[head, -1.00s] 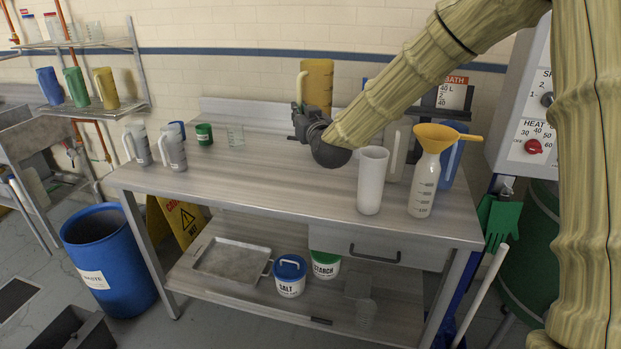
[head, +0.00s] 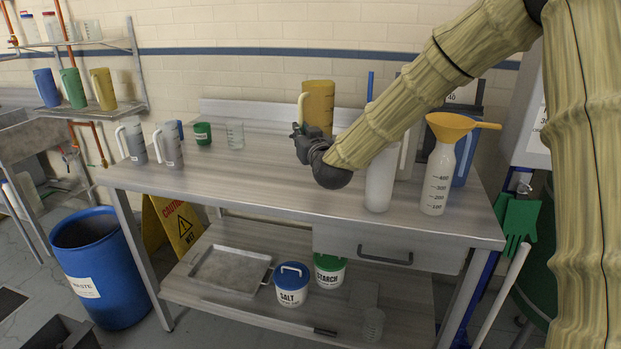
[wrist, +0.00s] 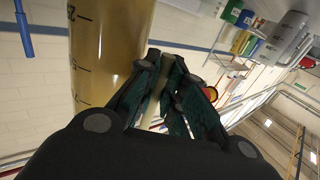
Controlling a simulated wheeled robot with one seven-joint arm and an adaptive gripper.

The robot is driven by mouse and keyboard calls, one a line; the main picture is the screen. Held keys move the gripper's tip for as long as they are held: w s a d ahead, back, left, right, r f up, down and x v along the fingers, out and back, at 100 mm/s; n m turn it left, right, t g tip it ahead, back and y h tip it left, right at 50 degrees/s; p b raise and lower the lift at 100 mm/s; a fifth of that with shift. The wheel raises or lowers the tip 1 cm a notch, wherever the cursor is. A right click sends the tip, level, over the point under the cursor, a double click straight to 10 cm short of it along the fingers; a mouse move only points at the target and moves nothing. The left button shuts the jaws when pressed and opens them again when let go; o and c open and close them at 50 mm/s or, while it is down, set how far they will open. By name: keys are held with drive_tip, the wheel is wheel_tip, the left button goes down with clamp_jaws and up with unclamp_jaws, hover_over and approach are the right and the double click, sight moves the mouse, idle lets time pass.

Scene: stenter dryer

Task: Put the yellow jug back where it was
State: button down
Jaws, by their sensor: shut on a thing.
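The yellow jug (head: 319,101) is upright over the back middle of the steel bench (head: 255,176). My gripper (head: 299,138) is shut on its handle, at the jug's near left side. The gripper hides the jug's base, so I cannot tell whether it touches the bench. In the wrist view the jug's marked wall (wrist: 105,50) fills the upper left, and the fingers (wrist: 160,95) close around the pale handle. A second yellow jug (head: 103,90) stands on the wall shelf, right of a green jug (head: 74,88) and a blue jug (head: 47,88).
Two grey jugs (head: 170,146), a green cup (head: 202,134) and a clear beaker (head: 235,135) stand left. The bench's front middle is clear.

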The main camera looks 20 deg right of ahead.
drive_tip(key=shift+f, duration=4.5)
drive_tip(key=shift+f, duration=0.15)
drive_tip(key=c, duration=1.5)
unclamp_jaws()
drive_tip(key=s+b, duration=0.1)
drive_tip(key=s, duration=1.1)
